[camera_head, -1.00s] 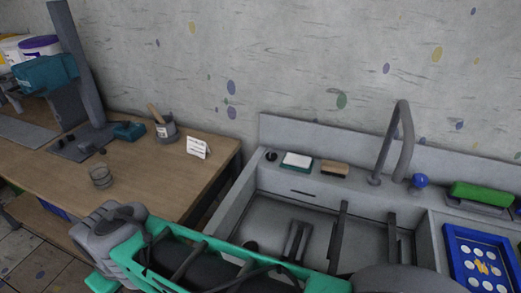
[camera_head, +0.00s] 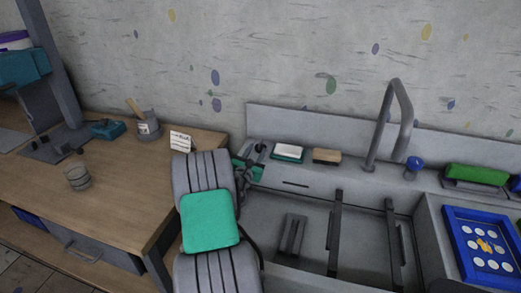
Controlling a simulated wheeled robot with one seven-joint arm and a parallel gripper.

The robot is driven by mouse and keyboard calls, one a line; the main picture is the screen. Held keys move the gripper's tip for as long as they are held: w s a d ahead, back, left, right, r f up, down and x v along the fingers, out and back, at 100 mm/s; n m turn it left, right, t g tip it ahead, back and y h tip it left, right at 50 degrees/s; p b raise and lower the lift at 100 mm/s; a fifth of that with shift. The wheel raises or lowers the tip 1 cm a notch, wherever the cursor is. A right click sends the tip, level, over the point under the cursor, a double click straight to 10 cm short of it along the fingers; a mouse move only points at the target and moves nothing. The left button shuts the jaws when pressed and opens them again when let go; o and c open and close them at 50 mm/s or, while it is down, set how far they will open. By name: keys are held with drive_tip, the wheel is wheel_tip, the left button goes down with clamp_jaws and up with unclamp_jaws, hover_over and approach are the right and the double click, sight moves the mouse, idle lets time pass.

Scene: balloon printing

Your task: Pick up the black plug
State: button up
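The small black plug (camera_head: 259,147) is at the left end of the sink's back ledge, left of the white and teal box. My gripper (camera_head: 250,163) is right at it, low over the ledge corner, with its green and grey end beside the plug. My grey wrist with its green panel hides part of the gripper. The fingers are too small and covered to tell whether they are open or shut, or whether they touch the plug.
The ledge holds a white and teal box (camera_head: 288,153), a tan brush (camera_head: 327,156) and a tall faucet (camera_head: 390,125). A white card (camera_head: 181,141) stands on the wooden table (camera_head: 125,190) at left. The sink basin (camera_head: 300,205) lies below.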

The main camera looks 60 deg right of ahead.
sight(259, 145)
drive_tip(key=d, duration=0.3)
drive_tip(key=w+d, duration=0.1)
drive_tip(key=d, duration=0.1)
drive_tip(key=shift+d+r+p, duration=0.1)
drive_tip(key=shift+d+p, duration=0.25)
clamp_jaws()
drive_tip(key=shift+a, duration=0.1)
